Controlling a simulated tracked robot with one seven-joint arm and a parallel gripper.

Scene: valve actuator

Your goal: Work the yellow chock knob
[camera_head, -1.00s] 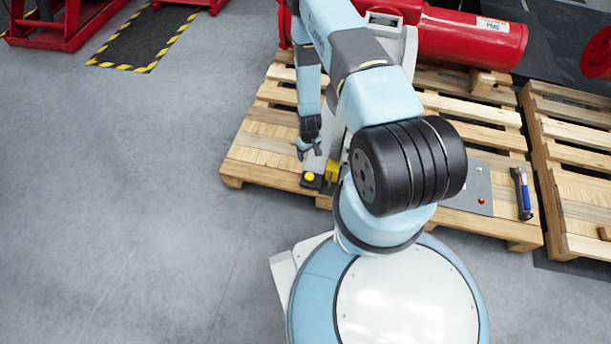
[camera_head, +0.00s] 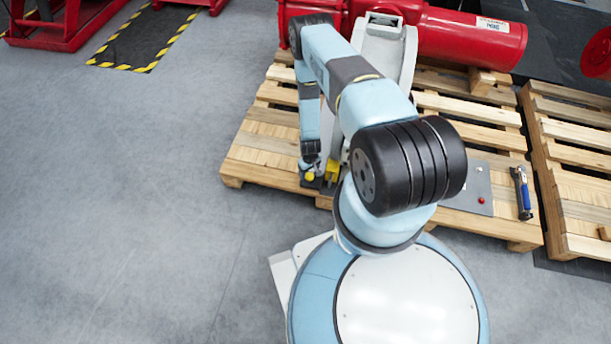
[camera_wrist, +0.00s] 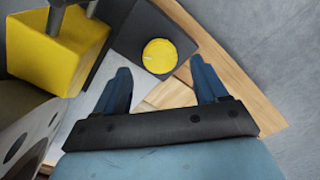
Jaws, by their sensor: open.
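The yellow chock knob (camera_wrist: 160,56) is round and sits on a dark grey block (camera_wrist: 139,30) in the wrist view. It also shows in the head view (camera_head: 309,176), close below the end of my arm. My gripper (camera_wrist: 163,75) is open, with its two blue fingers apart. The knob lies just past the fingertips, roughly centred between them. I cannot tell whether the fingers touch it. Nothing is held.
A yellow block (camera_wrist: 55,50) with grey rods stands left of the knob; it also shows in the head view (camera_head: 332,171). Wooden pallet slats (camera_head: 257,142) lie below. A red cylinder (camera_head: 465,40) lies behind. A blue-handled tool (camera_head: 523,195) lies at right.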

